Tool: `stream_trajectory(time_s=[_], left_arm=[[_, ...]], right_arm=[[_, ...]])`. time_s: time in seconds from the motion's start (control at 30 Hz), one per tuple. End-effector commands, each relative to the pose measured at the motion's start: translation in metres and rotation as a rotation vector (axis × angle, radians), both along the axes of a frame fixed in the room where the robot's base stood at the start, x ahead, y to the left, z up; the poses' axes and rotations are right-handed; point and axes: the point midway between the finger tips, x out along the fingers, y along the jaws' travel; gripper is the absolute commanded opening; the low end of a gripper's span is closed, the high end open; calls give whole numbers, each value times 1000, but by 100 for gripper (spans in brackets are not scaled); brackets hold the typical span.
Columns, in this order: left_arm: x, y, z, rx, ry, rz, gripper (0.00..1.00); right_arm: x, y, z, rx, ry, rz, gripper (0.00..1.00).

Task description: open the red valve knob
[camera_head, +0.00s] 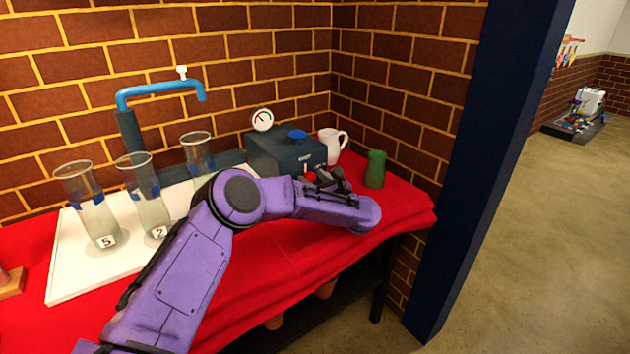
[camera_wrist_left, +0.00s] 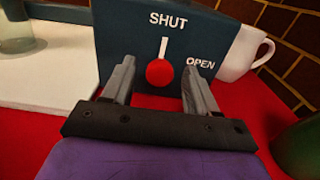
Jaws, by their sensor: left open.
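The red valve knob (camera_wrist_left: 159,72) sits on the front face of a dark teal box, which shows in the left wrist view (camera_wrist_left: 115,42) and in the head view (camera_head: 285,153). A white pointer on the knob points up toward the word SHUT; the word OPEN is to its right. My left gripper (camera_wrist_left: 158,80) is open, with one finger on each side of the knob in the picture. I cannot tell whether the fingers touch it. In the head view my left gripper (camera_head: 325,180) is in front of the box and partly covers the knob. My right gripper is not in view.
A white pitcher (camera_head: 329,146) and a green vase (camera_head: 375,170) stand right of the box. Glass cylinders (camera_head: 149,207) stand on a white board (camera_head: 75,275) at left, below a blue pipe (camera_head: 155,89). A gauge (camera_head: 262,120) and blue knob (camera_head: 297,134) top the box.

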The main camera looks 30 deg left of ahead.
Motion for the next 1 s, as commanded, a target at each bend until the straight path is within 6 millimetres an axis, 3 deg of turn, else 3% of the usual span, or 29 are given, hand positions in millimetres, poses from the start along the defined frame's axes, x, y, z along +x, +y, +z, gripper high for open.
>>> stream_trajectory(time_s=[0.13,0.3,0.67,1.0], left_arm=[[0,0,0,0,0,0,55],[0,-1,0,0,0,0,3],[0,-1,0,17,42,0,3],[1,-2,0,108,257,-1,3]], right_arm=[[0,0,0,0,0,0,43],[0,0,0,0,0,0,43],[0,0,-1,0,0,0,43],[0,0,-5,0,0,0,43]])
